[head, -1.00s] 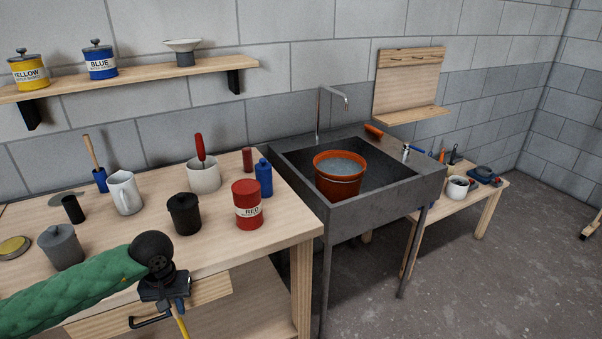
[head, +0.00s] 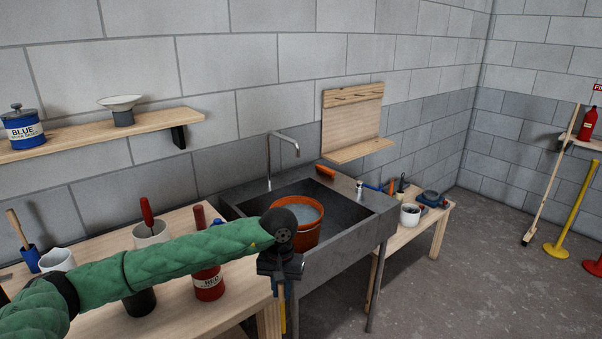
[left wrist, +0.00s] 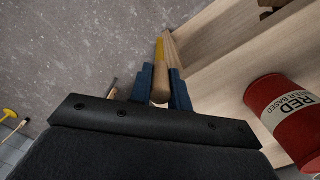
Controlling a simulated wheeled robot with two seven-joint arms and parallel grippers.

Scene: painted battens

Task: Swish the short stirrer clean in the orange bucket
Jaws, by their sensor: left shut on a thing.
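The orange bucket (head: 309,233) stands upright in the grey sink and holds greyish liquid; my left arm hides part of its left side. My left gripper (head: 281,288) is in front of the sink, over the bench's front right corner, outside the bucket. It is shut on the stirrer (left wrist: 162,84), a wooden stick with a yellow far part, which shows between the blue fingers in the left wrist view. In the head view the stirrer (head: 283,318) hangs downward below the gripper. My right gripper is not in view.
The sink's front wall (head: 345,255) and rim rise between my gripper and the bucket. A tap (head: 281,138) arches over the sink's back. A red tin (head: 208,284) stands on the bench (head: 235,300) beneath my arm. A low side table (head: 425,232) stands right of the sink.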

